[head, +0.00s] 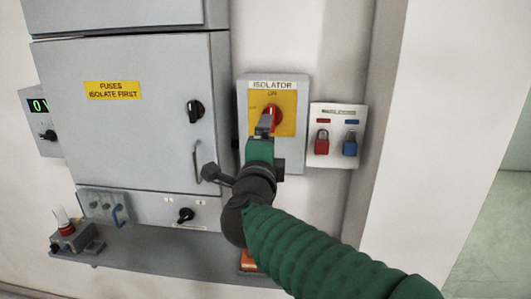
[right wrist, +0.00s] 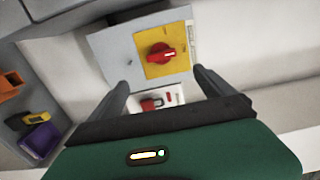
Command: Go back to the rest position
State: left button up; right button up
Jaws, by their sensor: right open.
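My right arm comes in from the lower right in the head view, with its gripper (head: 265,125) in front of the isolator box (head: 292,152). In the right wrist view the gripper (right wrist: 163,86) has its two dark fingers apart, with nothing held between them. The red isolator knob (right wrist: 160,56) on its yellow plate (right wrist: 182,42) shows beyond the fingertips, apart from them. In the head view the knob (head: 277,113) is partly hidden by the gripper. My left gripper is not in view.
A grey fuse cabinet (head: 125,130) stands left of the isolator. A padlock board (head: 336,115) with a red padlock (head: 322,142) and a blue padlock (head: 350,144) hangs to the right. A grey shelf (head: 160,238) runs below. A wall edge (head: 430,130) stands at the right.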

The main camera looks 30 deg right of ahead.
jog(key=shift+s+a+f, duration=0.1)
jog(key=shift+s+a, duration=0.25)
jog(key=shift+s, duration=0.15)
jog(key=a+f+n+g+y, duration=0.1)
jog(key=a+f+n+y, duration=0.2)
jog(key=f+n, duration=0.4)
jog(key=a+f+n+g+y, duration=0.1)
jog(key=a+f+n+y, duration=0.25)
jog(key=f, duration=0.65)
jog(key=a+f+n+g+y, duration=0.1)
jog(key=a+f+n+y, duration=0.2)
jog(key=f+n, duration=0.4)
jog(key=s+d+f+n+g, duration=0.1)
jog(key=s+f+n+g, duration=0.6)
jog(key=s+f, duration=1.3)
jog(key=shift+s+d+f+g, duration=0.3)
jog(key=shift+f+g, duration=0.1)
jog(key=shift+g, duration=0.8)
jog(key=shift+w+n+y, duration=0.1)
jog(key=shift+n+y, duration=0.15)
